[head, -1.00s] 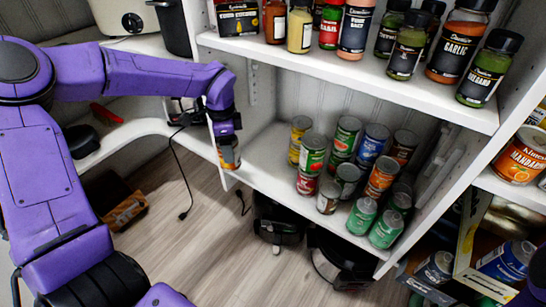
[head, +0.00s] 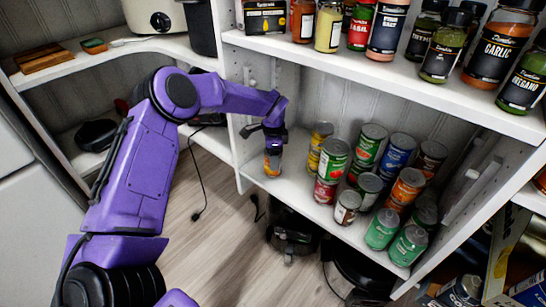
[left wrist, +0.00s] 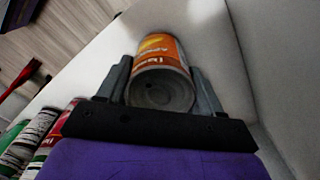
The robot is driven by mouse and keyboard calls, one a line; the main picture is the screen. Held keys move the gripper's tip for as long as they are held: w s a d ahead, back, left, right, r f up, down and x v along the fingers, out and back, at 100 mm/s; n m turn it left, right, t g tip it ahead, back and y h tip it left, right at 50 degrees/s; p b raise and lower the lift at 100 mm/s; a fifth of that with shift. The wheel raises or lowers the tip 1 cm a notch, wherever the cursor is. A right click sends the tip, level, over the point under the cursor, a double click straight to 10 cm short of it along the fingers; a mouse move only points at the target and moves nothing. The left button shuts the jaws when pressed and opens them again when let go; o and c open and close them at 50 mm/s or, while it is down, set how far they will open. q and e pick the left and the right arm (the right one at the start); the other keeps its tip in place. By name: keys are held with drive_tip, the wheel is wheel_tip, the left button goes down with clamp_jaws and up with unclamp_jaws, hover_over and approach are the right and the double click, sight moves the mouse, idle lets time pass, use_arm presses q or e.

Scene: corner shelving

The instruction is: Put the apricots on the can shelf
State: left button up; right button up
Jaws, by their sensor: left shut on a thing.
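The apricots can, orange with a metal end, shows in the left wrist view (left wrist: 160,75) between my two fingers. In the head view the can (head: 272,162) is upright at the left end of the can shelf (head: 290,195), at or just above its surface; I cannot tell if it touches. My left gripper (head: 273,142) is shut on it from above; it also shows in the left wrist view (left wrist: 162,90). My right gripper is not in view.
Several cans stand to the right on the shelf, the nearest being a yellow can (head: 319,145) and a red-green can (head: 331,165). The spice shelf (head: 400,75) runs above. A white upright (head: 238,140) bounds the left end.

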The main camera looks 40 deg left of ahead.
use_arm(q)
drive_tip(key=o, duration=0.9)
drive_tip(key=shift+f, duration=0.2)
drive_tip(key=o, duration=0.4)
drive_tip(key=shift+r, duration=0.1)
drive_tip(key=shift+r, duration=0.35)
wheel_tip(320, 180, up, 7)
drive_tip(key=shift+r+p, duration=0.1)
drive_tip(key=shift+p, duration=0.6)
